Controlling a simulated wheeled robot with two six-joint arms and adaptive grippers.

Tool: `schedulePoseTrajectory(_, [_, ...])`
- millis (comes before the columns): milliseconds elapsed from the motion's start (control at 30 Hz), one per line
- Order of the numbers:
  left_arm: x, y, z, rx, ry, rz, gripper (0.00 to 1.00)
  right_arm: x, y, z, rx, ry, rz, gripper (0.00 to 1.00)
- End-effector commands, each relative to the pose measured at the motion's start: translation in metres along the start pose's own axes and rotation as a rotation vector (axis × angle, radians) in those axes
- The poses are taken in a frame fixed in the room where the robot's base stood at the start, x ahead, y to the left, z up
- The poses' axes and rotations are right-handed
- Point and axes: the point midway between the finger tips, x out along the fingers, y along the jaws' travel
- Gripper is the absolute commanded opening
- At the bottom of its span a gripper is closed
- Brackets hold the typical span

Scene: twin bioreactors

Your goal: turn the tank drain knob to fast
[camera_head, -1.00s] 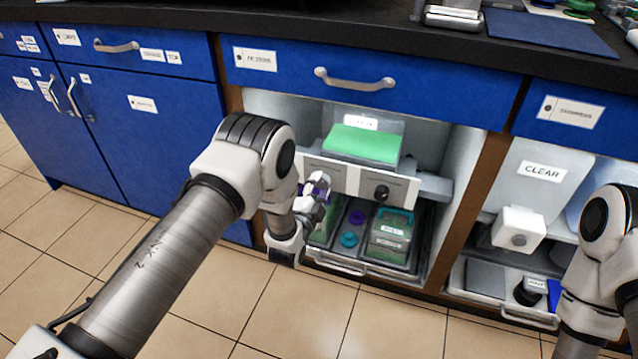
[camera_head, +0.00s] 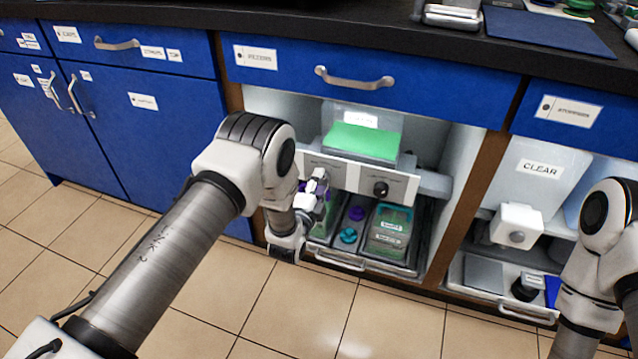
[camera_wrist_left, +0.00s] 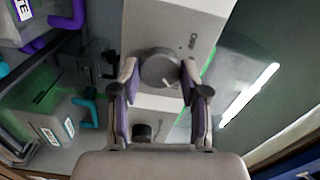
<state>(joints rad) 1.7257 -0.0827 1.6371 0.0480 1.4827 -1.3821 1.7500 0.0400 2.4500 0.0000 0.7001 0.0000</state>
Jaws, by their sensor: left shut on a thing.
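My left gripper (camera_head: 318,188) reaches the left part of the white control panel (camera_head: 346,176) under the green-filled tank (camera_head: 362,142). In the left wrist view my left gripper (camera_wrist_left: 161,82) has its fingers on both sides of a round grey knob (camera_wrist_left: 158,66) and is shut on it. The knob has a white pointer mark; its lettering is too small to read. In the head view this knob is hidden behind the gripper. A second, black knob (camera_head: 381,189) is on the panel's right half and shows in the wrist view (camera_wrist_left: 142,131). My right gripper is out of view.
Below the panel, a tray (camera_head: 340,263) holds a teal-handled green container (camera_head: 390,232) and purple and teal pieces (camera_head: 348,235). A brown cabinet post (camera_head: 468,215) stands to the right, with a CLEAR tank (camera_head: 540,170) beyond it. The tiled floor in front is open.

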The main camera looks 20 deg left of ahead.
Motion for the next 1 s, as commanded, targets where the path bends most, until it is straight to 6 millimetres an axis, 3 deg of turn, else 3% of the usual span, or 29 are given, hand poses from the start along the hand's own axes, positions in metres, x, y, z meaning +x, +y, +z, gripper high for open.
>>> schedulePoseTrajectory(33, [0.0,0.001,0.0,0.001,0.0,0.002,0.55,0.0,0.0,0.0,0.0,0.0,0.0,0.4])
schedulePoseTrajectory(67, [0.0,0.001,0.0,0.001,0.0,0.002,0.66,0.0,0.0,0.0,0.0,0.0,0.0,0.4])
schedulePoseTrajectory(100, [0.0,0.001,0.0,0.001,0.0,0.002,0.7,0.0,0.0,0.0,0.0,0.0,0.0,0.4])
schedulePoseTrajectory(467, [-0.006,0.001,0.0,0.0,0.0,0.002,0.7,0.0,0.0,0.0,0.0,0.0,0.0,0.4])
schedulePoseTrajectory(567, [-0.021,0.001,0.0,0.0,0.0,0.005,0.7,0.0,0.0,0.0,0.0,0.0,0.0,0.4])
schedulePoseTrajectory(900, [-0.103,0.001,0.0,0.001,0.001,0.006,0.7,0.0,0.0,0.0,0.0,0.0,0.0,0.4])
schedulePoseTrajectory(1000, [-0.116,0.001,0.0,0.001,0.001,0.005,0.7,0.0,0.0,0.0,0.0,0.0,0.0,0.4])
